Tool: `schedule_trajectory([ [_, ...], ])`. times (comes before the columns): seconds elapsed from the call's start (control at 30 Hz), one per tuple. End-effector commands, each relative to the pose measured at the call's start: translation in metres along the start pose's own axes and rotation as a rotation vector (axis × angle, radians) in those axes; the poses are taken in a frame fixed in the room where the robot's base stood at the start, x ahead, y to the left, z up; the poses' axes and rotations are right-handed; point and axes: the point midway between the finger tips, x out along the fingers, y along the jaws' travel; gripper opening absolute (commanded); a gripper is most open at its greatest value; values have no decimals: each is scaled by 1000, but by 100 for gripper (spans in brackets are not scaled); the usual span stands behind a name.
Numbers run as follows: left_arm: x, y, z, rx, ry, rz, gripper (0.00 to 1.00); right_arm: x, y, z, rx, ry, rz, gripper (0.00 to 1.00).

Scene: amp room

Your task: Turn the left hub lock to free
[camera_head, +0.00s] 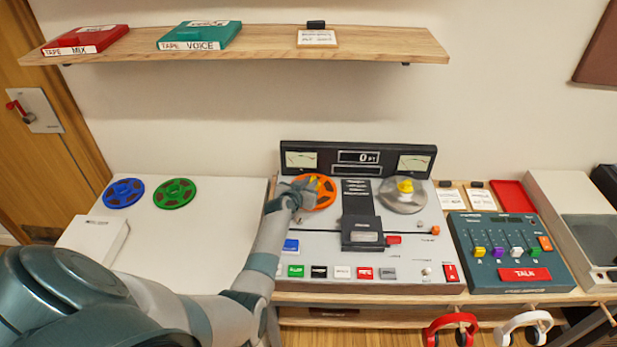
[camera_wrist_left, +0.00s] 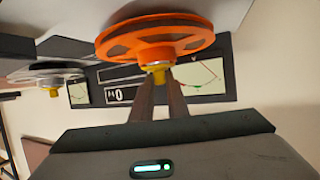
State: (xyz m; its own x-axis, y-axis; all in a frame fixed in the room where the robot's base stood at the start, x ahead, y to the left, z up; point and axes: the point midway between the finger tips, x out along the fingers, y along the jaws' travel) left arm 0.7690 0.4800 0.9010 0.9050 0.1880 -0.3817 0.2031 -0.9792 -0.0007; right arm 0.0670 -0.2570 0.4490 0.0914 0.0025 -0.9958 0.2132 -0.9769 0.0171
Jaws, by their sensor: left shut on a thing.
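The left hub lock (camera_wrist_left: 158,70) is a small yellow knob at the centre of the orange reel (camera_head: 326,192). My left gripper (camera_head: 308,188) reaches over the left side of the tape machine (camera_head: 310,232). In the left wrist view my left gripper's fingers (camera_wrist_left: 158,85) are shut on the yellow lock, just against the orange reel (camera_wrist_left: 155,35). The gripper partly hides the reel in the head view. The right hub lock (camera_head: 405,186) is yellow and sits on the clear reel (camera_head: 403,198). My right gripper is not in view.
A blue reel (camera_head: 124,193) and a green reel (camera_head: 174,193) lie on the white surface at left. The black meter panel (camera_head: 357,160) stands behind the reels. The black head block (camera_head: 362,233) sits at the front middle. A mixer (camera_head: 510,250) stands to the right.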

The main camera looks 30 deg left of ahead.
Motion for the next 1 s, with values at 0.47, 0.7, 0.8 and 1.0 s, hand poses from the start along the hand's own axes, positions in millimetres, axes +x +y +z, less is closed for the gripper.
schedule_trajectory([
  [0.47, 2, 10, 0, -105, -1, -229, 0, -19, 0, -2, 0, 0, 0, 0],
  [0.7, 3, 12, 1, -141, -1, -322, 0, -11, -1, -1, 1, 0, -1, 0],
  [0.8, 3, 12, 1, -154, -1, -354, 0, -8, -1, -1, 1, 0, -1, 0],
  [1.0, 3, 13, 1, -170, -2, -398, 0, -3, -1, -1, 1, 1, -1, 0],
])
